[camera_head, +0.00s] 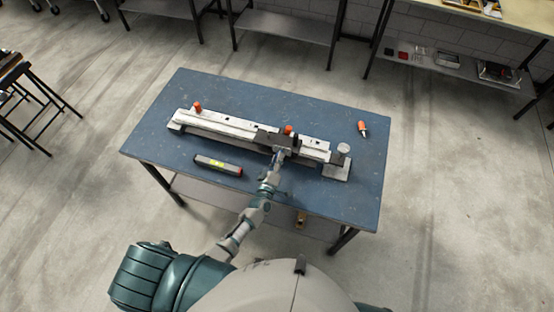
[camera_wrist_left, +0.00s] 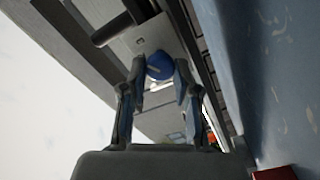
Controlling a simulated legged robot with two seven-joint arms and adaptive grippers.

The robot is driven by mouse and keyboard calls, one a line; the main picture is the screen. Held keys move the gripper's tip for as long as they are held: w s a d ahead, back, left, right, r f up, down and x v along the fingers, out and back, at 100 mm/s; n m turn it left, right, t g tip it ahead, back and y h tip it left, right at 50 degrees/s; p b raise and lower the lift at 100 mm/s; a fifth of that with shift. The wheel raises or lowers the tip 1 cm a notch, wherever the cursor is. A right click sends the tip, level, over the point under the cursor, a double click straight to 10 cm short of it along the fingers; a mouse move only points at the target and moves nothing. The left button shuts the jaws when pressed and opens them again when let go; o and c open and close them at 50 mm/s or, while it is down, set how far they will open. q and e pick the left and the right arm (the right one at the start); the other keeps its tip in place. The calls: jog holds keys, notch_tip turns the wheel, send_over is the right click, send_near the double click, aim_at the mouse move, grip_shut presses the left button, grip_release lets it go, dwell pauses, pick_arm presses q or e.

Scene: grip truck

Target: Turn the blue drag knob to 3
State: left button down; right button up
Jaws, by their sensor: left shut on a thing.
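The blue drag knob (camera_wrist_left: 160,66) shows in the left wrist view between the fingertips of my left gripper (camera_wrist_left: 160,78). The fingers are shut on the knob from both sides. In the head view my left gripper (camera_head: 279,153) reaches the front of the dark carriage (camera_head: 267,138) on the long pale rail (camera_head: 226,126). The knob is hidden there behind the gripper. I cannot read any number marks around the knob in either view. My right gripper is not in view.
The rail assembly lies across the blue table (camera_head: 330,103). A level with a yellow middle (camera_head: 217,165) lies in front of the rail at left. An orange-handled tool (camera_head: 362,128) lies behind it at right. A round post (camera_head: 343,150) stands at the rail's right end.

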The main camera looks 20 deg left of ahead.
pick_arm(q)
jog(key=c, duration=0.9)
grip_release()
jog(key=shift+s+d+f, duration=0.15)
jog(key=shift+d+f, duration=0.05)
jog(key=shift+f, duration=0.25)
jog(key=shift+o, duration=0.2)
jog(key=shift+r, duration=0.1)
jog(key=shift+r, duration=0.1)
jog(key=s, duration=1.1)
jog(key=shift+s+a, duration=0.15)
jog(key=shift+a, duration=0.05)
jog(key=shift+s, duration=0.2)
